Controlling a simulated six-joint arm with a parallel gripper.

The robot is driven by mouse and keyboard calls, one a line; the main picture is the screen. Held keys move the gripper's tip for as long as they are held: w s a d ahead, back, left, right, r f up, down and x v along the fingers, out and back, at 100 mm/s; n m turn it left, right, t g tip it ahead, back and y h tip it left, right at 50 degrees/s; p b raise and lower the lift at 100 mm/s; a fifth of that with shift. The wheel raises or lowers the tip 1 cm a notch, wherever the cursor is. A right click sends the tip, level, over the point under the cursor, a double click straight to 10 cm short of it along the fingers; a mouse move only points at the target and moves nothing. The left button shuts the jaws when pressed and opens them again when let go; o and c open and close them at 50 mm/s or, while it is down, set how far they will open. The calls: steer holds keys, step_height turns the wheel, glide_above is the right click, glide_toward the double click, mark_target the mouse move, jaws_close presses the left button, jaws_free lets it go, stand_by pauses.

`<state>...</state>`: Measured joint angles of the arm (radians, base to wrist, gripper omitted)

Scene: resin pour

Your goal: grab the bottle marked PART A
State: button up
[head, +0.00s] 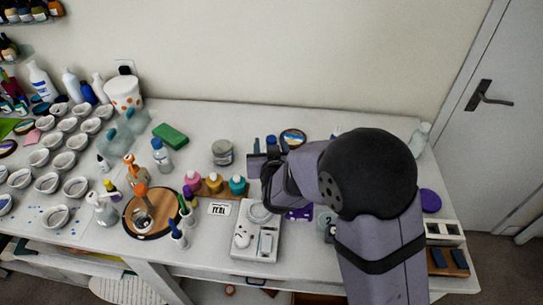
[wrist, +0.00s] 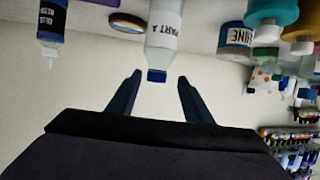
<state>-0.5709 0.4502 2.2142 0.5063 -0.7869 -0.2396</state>
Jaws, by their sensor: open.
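The bottle marked PART A (wrist: 166,28) shows in the wrist view, white with a blue cap (wrist: 157,75). That view is upside down, so the cap points down in the picture. My gripper (wrist: 160,76) is open and empty. The cap appears between its two dark fingertips, with the bottle's body beyond them; I cannot tell whether they touch. In the head view my gripper (head: 264,166) is over the middle of the table, and my arm hides much around it. Blue caps show just behind it there, but I cannot tell which is PART A.
A dark blue nozzle bottle (wrist: 52,22) stands to one side of PART A in the wrist view, and a labelled jar (wrist: 235,37) and a teal bottle (wrist: 272,10) to the other. In the head view, a scale (head: 257,238) lies in front and a grey jar (head: 222,152) stands left.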

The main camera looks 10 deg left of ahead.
steer(key=shift+x, duration=0.9)
steer(key=shift+d+p+x, duration=0.15)
steer(key=shift+p+x, duration=0.55)
steer(key=shift+x, duration=0.2)
steer(key=shift+d+p+x, duration=0.15)
steer(key=shift+p+x, duration=0.5)
steer(key=shift+x, duration=1.1)
steer(key=shift+r, duration=0.1)
jaws_close()
